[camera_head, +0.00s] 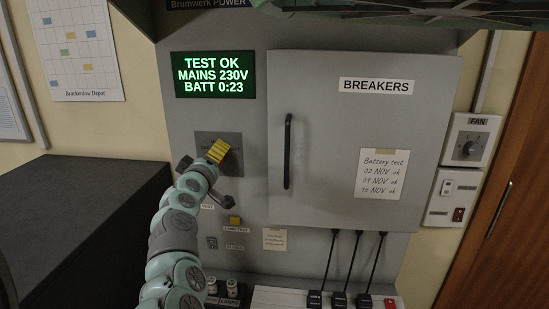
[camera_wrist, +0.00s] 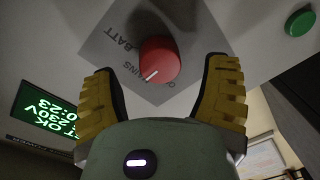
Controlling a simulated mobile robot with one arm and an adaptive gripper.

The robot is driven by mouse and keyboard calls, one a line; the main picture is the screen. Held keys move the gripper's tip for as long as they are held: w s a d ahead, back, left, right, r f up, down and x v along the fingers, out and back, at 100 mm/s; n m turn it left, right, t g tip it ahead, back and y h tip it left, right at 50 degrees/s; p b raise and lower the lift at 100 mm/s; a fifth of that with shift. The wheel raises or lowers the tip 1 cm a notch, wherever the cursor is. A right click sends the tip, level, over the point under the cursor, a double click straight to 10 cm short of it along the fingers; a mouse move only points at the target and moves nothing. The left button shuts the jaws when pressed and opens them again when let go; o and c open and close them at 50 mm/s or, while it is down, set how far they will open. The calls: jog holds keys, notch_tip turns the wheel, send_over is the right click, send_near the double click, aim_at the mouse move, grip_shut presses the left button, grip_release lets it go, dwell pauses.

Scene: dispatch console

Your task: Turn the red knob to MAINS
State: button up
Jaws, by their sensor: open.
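The red knob (camera_wrist: 159,60) sits on a grey square plate (camera_wrist: 108,48) in the wrist view. A white pointer line on its face points to the lower left of that picture. The plate lettering includes BATT and part of MAINS, partly covered by the knob; I cannot tell exactly which mark the pointer meets. My gripper (camera_wrist: 162,70) is open, with one yellow finger to each side of the knob and gaps showing on both sides. In the head view my gripper (camera_head: 218,152) is in front of the plate (camera_head: 230,138) and hides the knob.
A lit green display (camera_head: 213,75) reads TEST OK, MAINS 230V, BATT 0:23. The closed BREAKERS door (camera_head: 330,130) with a black handle (camera_head: 287,150) is right of my gripper. A yellow button (camera_head: 235,219) lies below. A green button (camera_wrist: 301,22) shows in the wrist view.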

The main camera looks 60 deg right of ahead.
jog(key=v, duration=1)
jog(key=shift+s, duration=0.25)
jog(key=shift+a, duration=0.2)
dwell(0.3)
